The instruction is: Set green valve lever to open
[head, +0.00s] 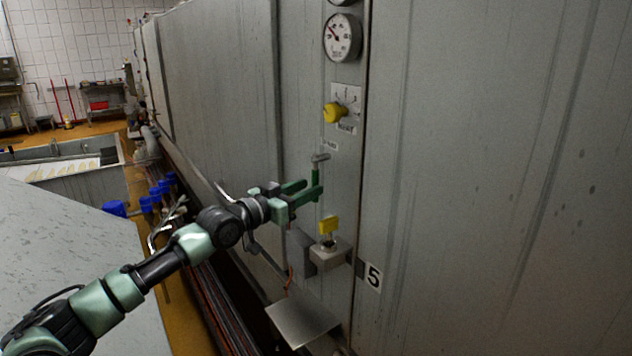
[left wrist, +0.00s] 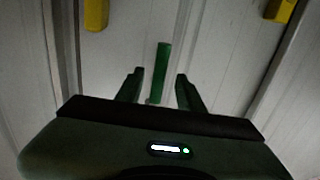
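The green valve lever (head: 316,176) is on the grey panel, below a yellow knob. Its handle hangs down from a metal pivot (head: 320,157). My left gripper (head: 306,191) is at the lever, its dark green fingers pointing at the panel. In the left wrist view the lever's green handle (left wrist: 161,70) stands between the two fingers of my left gripper (left wrist: 160,82), with a gap on each side. The gripper is open. In the head view the fingers partly overlap the handle's lower end. My right gripper is not in view.
The yellow knob (head: 332,113) and a round gauge (head: 342,38) are above the lever. A grey box (head: 330,254) with a yellow top piece (head: 328,225) sticks out just below. A "5" label (head: 373,277) is at lower right. Blue-capped pipes (head: 115,208) run at left.

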